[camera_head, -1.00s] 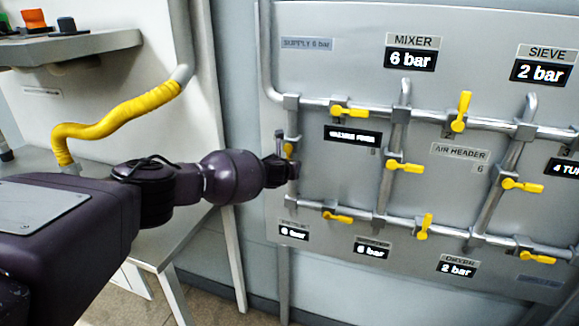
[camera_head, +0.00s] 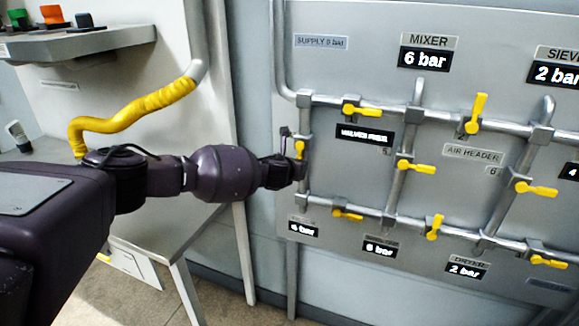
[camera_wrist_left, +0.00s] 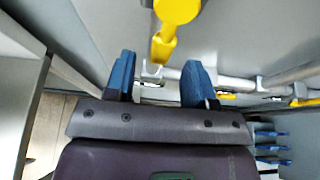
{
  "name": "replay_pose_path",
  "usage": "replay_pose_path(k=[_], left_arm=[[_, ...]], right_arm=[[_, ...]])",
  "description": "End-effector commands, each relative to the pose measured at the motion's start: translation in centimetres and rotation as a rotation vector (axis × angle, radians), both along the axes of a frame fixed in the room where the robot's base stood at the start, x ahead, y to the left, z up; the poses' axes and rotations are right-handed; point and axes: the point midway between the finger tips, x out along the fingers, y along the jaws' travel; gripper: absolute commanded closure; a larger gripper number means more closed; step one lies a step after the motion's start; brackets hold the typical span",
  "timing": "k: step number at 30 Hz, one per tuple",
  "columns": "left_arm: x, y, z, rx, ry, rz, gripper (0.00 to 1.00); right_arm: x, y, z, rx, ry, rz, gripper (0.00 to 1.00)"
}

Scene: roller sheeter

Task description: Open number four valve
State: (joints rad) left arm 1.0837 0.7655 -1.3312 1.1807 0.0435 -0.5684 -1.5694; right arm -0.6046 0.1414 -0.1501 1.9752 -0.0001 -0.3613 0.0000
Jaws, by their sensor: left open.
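A yellow valve handle (camera_head: 299,149) sits on the leftmost vertical pipe of the grey panel. I cannot read a number beside it. My left gripper (camera_head: 297,162) is at this handle, hiding part of the pipe. In the left wrist view the handle (camera_wrist_left: 166,42) hangs down from the top, its lower end between and just beyond the two blue fingertips. The left gripper (camera_wrist_left: 158,78) is open, with no clear contact on the handle. My right gripper is in neither view.
Other yellow handles sit close by: upper pipe (camera_head: 362,109), middle riser marked 5 (camera_head: 416,166), lower pipe (camera_head: 347,214). A grey bench (camera_head: 160,210) and a yellow-wrapped hose (camera_head: 130,113) are left of the panel. Floor shows below.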

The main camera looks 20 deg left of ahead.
Motion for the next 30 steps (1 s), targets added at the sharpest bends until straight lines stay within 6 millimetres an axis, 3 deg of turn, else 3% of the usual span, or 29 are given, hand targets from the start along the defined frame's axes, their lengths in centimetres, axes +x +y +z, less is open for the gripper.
replay_pose_path(k=[15, 30], left_arm=[[-4.2, 0.2, 1.7, 0.001, 0.000, 0.000, 0.50], [-4.5, 0.2, 1.8, 0.001, 0.000, 0.001, 0.50]], right_arm=[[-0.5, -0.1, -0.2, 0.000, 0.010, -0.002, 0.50], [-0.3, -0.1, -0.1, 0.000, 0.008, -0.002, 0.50]])
